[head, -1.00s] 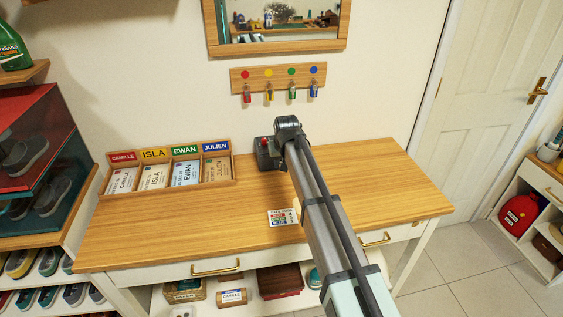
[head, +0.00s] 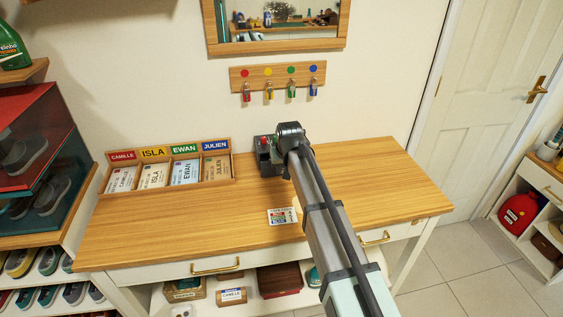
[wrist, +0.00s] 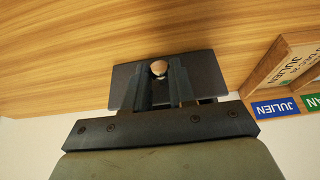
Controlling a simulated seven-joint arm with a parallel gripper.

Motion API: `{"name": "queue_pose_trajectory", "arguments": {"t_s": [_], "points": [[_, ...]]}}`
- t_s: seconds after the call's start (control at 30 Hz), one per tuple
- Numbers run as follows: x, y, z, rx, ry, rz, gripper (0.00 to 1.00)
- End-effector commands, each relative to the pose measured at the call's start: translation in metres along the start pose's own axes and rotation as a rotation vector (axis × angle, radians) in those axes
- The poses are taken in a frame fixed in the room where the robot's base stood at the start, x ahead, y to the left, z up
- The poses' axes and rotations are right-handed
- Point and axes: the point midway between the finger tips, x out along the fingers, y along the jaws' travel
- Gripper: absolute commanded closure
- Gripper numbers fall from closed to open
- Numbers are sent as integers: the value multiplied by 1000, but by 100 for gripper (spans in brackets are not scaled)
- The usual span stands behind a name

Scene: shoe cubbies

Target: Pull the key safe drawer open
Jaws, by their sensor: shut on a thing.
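The key safe is a small dark box (head: 265,158) at the back of the desk, against the wall, with a red spot on top. In the wrist view a dark panel of it (wrist: 203,70) lies behind my fingers. A pale round knob (wrist: 159,68) sits between the fingertips. My gripper (wrist: 160,78) is shut on this knob. In the head view my arm reaches over the desk to the box's right side, and its links hide the fingers and the drawer front. How far the drawer stands out cannot be told.
A wooden card tray (head: 170,182) with name labels stands left of the box; its end is close to my gripper in the wrist view. A printed card (head: 282,216) lies on the desk (head: 370,185). A key rack (head: 278,77) hangs above. The desk's right side is clear.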

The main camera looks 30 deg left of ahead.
Motion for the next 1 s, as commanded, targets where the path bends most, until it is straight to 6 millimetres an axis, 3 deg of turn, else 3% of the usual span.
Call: {"name": "queue_pose_trajectory", "arguments": {"t_s": [0.03,0.17,0.5,0.53,0.6,0.77,1.0], "points": [[-7,0,16,0,1,0,100],[-15,0,35,0,1,0,100],[-15,0,36,0,1,0,100],[-15,0,36,0,1,0,73],[-15,0,36,0,1,0,66],[-15,0,36,0,0,0,51],[-16,0,36,0,0,0,50]]}}
